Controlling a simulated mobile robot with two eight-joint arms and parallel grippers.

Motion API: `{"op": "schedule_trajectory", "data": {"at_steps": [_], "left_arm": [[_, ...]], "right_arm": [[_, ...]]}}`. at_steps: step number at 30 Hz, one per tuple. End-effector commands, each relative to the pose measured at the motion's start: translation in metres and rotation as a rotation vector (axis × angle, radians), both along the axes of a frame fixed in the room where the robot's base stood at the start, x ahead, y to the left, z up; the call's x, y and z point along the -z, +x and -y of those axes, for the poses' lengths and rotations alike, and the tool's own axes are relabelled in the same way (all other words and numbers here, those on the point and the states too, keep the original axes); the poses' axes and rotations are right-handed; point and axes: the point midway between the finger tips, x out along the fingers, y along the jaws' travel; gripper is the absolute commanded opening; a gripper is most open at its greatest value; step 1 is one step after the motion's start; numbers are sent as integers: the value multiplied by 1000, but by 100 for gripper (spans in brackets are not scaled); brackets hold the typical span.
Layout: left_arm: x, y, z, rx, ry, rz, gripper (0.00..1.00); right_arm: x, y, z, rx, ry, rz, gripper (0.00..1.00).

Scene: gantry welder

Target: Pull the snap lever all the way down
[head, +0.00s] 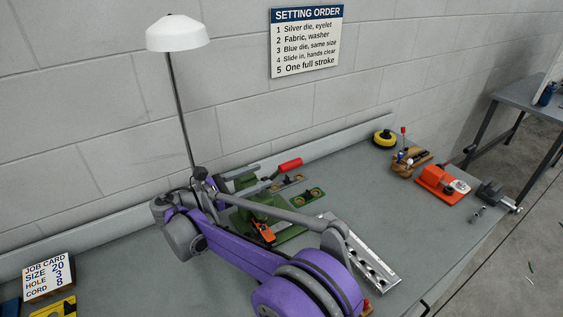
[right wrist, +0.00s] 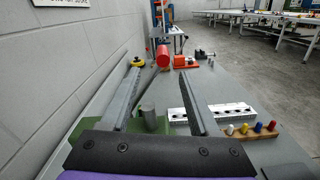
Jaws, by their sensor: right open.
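The snap lever is a grey bar with a red grip (head: 290,164), rising tilted from the green press (head: 246,186) on the bench. In the right wrist view the red grip (right wrist: 163,56) shows just beyond and between the fingertips. My right gripper (head: 264,175) is open beside the lever, its fingers pointing toward the grip; it also shows in the right wrist view (right wrist: 160,68). Whether a finger touches the lever I cannot tell. My purple right arm covers part of the press. My left gripper is not in view.
A green plate with rings (head: 309,195) lies right of the press. A slotted metal rail (head: 372,266) lies in front. A wooden holder (head: 411,161), an orange device (head: 437,182) and a vise (head: 493,193) stand at the right. A white lamp (head: 177,34) stands behind my arm.

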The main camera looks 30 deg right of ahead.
Motion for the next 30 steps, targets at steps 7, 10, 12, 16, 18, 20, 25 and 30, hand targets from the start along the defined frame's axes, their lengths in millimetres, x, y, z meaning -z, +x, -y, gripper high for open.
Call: {"op": "schedule_trajectory", "data": {"at_steps": [7,10,12,16,18,20,25,30], "left_arm": [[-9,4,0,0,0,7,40],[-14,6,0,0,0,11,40],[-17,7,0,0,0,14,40],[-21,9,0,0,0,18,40],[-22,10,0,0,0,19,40],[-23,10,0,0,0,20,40],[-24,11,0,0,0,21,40],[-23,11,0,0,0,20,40]], "right_arm": [[-2,3,38,3,0,1,62],[-2,4,58,4,0,2,62],[-3,5,70,3,0,2,62],[-2,7,90,2,1,2,62],[-2,7,97,2,0,1,62],[-1,8,101,0,1,1,62],[0,8,106,0,1,1,62],[0,8,106,0,1,1,62]]}}
